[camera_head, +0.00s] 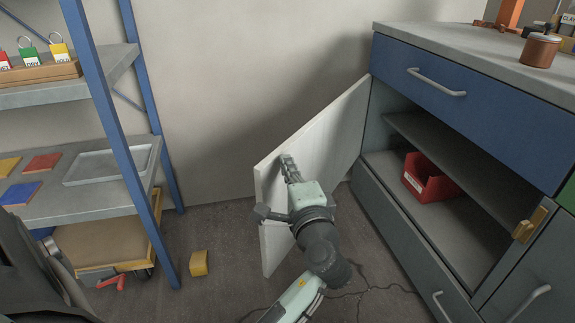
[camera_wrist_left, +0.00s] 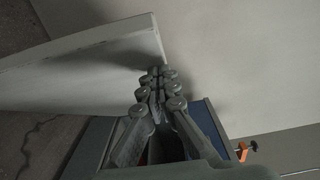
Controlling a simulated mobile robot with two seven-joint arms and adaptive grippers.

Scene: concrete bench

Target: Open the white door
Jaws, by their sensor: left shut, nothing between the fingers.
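The white door (camera_head: 330,130) stands swung wide open from the left side of the cabinet opening, with its inner face toward the head camera. My left gripper (camera_head: 286,160) is shut and empty, in front of that inner face near the free edge. Whether the fingertips touch the door cannot be told. In the left wrist view the closed fingers (camera_wrist_left: 160,72) lie beside the door (camera_wrist_left: 80,70), near its corner. My arm hides the lower middle of the door. No handle on the door can be made out. My right gripper is not in view.
The open cabinet compartment holds a red bin (camera_head: 430,180). A brass latch piece (camera_head: 530,225) sits at the opening's right side. A blue drawer (camera_head: 455,90) is above. A blue-framed shelf (camera_head: 105,110) stands left, with a yellow block (camera_head: 199,263) on the floor beside it.

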